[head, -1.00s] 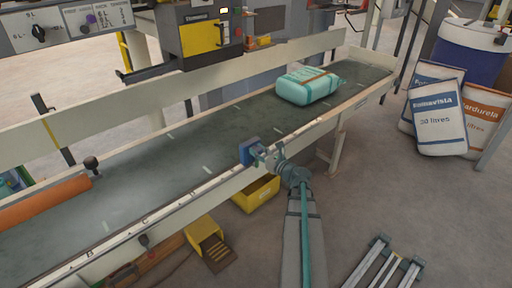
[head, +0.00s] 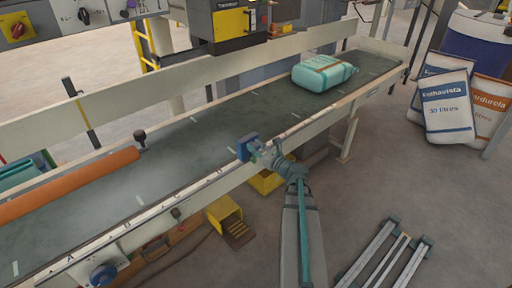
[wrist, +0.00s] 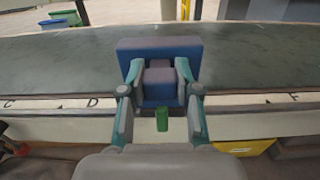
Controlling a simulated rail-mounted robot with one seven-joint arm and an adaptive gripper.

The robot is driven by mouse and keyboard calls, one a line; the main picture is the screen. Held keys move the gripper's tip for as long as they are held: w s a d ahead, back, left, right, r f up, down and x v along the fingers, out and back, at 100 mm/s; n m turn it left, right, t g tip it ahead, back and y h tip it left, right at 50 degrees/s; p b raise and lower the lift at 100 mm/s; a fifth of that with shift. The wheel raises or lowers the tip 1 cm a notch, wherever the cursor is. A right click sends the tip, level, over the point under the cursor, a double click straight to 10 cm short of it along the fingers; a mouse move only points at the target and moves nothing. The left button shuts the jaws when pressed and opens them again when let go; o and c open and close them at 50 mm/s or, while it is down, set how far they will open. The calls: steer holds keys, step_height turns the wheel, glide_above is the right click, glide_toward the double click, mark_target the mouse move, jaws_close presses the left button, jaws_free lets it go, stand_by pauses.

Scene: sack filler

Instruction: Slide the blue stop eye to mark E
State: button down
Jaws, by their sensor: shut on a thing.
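The blue stop eye (head: 246,148) is a blue block at the front rail of the conveyor. In the wrist view the stop eye (wrist: 160,50) shows as a wide blue-purple block with a smaller part facing me. My gripper (wrist: 158,70) is shut on that smaller part, one finger on each side. My gripper (head: 259,151) also shows in the head view. The pale lettered rail (wrist: 50,103) shows C, D on the left and F on the right. Mark E is not visible; the fingers and block cover the stretch between D and F.
A teal sack (head: 325,72) lies on the dark belt (head: 190,140), towards its far end. Printed sacks (head: 446,106) and metal rails (head: 385,255) are on the floor at right.

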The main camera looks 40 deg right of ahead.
steer(key=c, duration=0.8)
jaws_free()
steer(key=shift+s, duration=0.1)
steer(key=s+d, duration=0.1)
steer(key=s, duration=1.1)
steer(key=shift+w, duration=0.1)
